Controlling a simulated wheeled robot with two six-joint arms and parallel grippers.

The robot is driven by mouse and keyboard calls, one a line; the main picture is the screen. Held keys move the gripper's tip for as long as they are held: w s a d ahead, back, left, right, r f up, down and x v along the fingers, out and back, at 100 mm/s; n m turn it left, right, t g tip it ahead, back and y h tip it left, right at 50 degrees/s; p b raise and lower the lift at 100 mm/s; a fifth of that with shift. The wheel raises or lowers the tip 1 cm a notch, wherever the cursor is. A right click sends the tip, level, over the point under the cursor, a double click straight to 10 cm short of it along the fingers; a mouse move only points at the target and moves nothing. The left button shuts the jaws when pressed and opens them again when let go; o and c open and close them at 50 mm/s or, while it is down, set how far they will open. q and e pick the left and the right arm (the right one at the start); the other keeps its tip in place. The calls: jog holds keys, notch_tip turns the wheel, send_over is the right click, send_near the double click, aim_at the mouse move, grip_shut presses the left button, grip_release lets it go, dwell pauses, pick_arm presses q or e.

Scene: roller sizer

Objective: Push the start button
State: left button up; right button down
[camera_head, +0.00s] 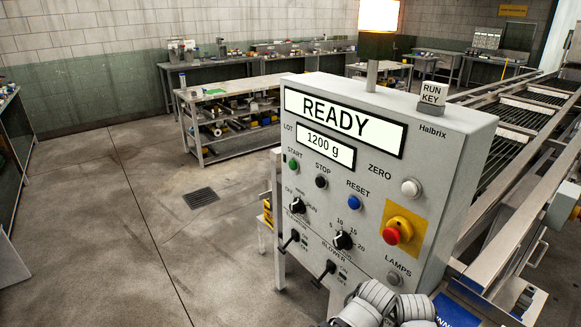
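The green start button (293,164) is on the left of the grey control panel (440,165), under the label START. Nothing covers or touches it. The panel's large display reads READY (345,118) and the smaller one reads 1200 g (326,146). The black stop button (321,181) and the blue reset button (354,202) sit to the right of start, in a descending row. Rounded grey arm links, which look like mine, show at the bottom edge below the panel. No gripper fingers show in the view.
A red mushroom button (396,231) on a yellow plate and a white ZERO button (411,187) are on the panel's right. Rotary knobs (343,240) and black levers (325,272) stick out lower down. A roller conveyor (520,140) runs behind right. Floor at left is clear.

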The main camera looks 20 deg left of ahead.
pick_arm(q)
grip_shut()
dwell(0.5)
jog(key=shift+w, duration=0.1)
dwell(0.4)
